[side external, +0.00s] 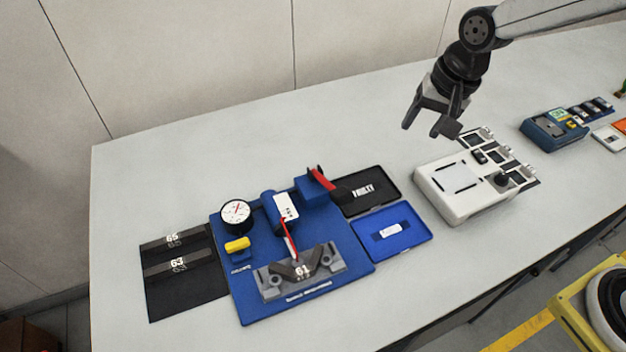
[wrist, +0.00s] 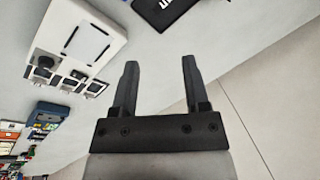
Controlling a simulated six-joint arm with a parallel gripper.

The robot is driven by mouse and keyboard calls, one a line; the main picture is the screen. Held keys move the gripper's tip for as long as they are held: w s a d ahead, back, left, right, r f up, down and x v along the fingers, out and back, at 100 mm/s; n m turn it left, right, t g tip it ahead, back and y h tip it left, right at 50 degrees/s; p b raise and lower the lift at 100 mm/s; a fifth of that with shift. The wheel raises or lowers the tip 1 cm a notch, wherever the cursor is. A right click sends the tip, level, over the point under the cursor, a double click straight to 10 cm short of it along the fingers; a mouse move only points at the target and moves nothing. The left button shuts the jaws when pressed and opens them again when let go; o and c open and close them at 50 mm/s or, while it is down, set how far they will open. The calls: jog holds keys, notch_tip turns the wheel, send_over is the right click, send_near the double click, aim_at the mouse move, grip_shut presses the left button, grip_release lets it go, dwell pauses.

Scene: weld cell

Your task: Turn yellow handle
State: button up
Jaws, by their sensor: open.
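A small yellow handle (side external: 237,244) sits on the left part of a blue fixture plate (side external: 345,262), just below a round white gauge (side external: 236,212). The plate also carries a blue cylinder with a white label (side external: 287,208), a red lever (side external: 321,178) and a grey clamp block marked 61 (side external: 300,272). My gripper (side external: 425,132) is open and empty, raised above the table to the upper right of the fixture. In the wrist view my gripper (wrist: 157,75) shows two spread fingers with nothing between them. The yellow handle is not visible in the wrist view.
A black tray (side external: 388,181) and a blue tray (side external: 409,252) lie right of the fixture. A white device (side external: 437,190) stands below my gripper. A black panel marked 65 and 63 (side external: 180,292) lies left of the fixture. The table's back left is clear.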

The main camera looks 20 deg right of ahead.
jog(key=w+a+m+y, duration=0.1)
jog(key=w+a+m, duration=0.15)
jog(key=a, duration=0.45)
jog(key=w+a+m, duration=0.2)
jog(key=a+m, duration=0.1)
jog(key=a, duration=0.4)
jog(key=m+g+y, duration=0.2)
jog(key=m, duration=0.4)
send_over(238, 242)
jog(key=d, duration=0.3)
notch_tip(238, 242, down, 10)
jog(key=shift+d+f, duration=0.2)
jog(key=shift+f, duration=0.1)
jog(key=shift+f, duration=0.1)
jog(key=shift+x, duration=3.75)
jog(key=shift+s, duration=0.1)
grip_shut()
